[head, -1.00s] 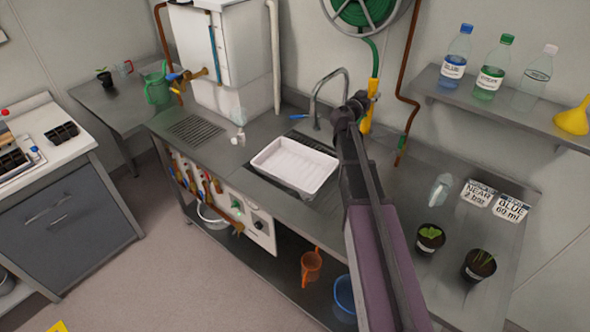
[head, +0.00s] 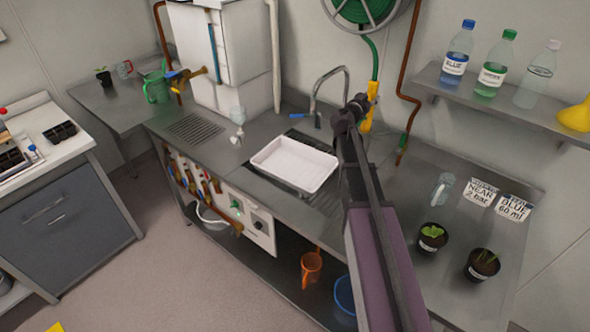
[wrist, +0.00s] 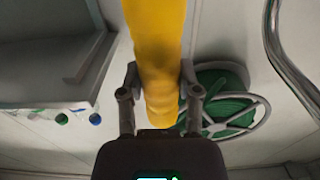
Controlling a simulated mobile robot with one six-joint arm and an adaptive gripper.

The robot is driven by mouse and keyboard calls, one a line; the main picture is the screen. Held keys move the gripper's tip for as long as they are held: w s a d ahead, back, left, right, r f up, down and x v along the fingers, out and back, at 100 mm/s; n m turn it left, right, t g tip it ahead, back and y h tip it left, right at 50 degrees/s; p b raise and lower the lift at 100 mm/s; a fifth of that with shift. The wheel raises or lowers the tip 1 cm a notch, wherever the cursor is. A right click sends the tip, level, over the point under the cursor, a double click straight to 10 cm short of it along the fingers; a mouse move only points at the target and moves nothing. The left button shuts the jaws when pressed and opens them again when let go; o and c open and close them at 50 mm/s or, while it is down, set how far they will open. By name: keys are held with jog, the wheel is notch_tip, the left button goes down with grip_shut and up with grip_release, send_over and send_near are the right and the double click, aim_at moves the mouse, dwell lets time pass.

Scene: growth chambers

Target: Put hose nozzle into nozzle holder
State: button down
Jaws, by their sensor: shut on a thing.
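The hose nozzle (head: 369,112) is yellow and hangs roughly upright at the end of the green hose (head: 373,58) in front of the back wall. In the wrist view the nozzle (wrist: 155,60) is large and runs between my fingers. My gripper (head: 360,104) is shut on it, with one finger on each side, and it also shows in the wrist view (wrist: 160,82). My arm hides part of the counter behind it. I cannot pick out the nozzle holder with certainty in either view.
A hose reel (head: 362,8) hangs on the wall above. The sink tap (head: 345,72) and a white tray (head: 295,164) are left of my arm. A copper pipe (head: 404,95) runs down on the right. A shelf (head: 500,105) with bottles and potted plants stand farther right.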

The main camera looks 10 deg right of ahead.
jog(key=shift+f+b, duration=1.05)
jog(key=shift+f, duration=0.1)
dwell(0.4)
jog(key=shift+c, duration=1.1)
grip_release()
jog(key=v, duration=1.2)
jog(key=shift+r, duration=0.1)
jog(key=shift+s, duration=0.1)
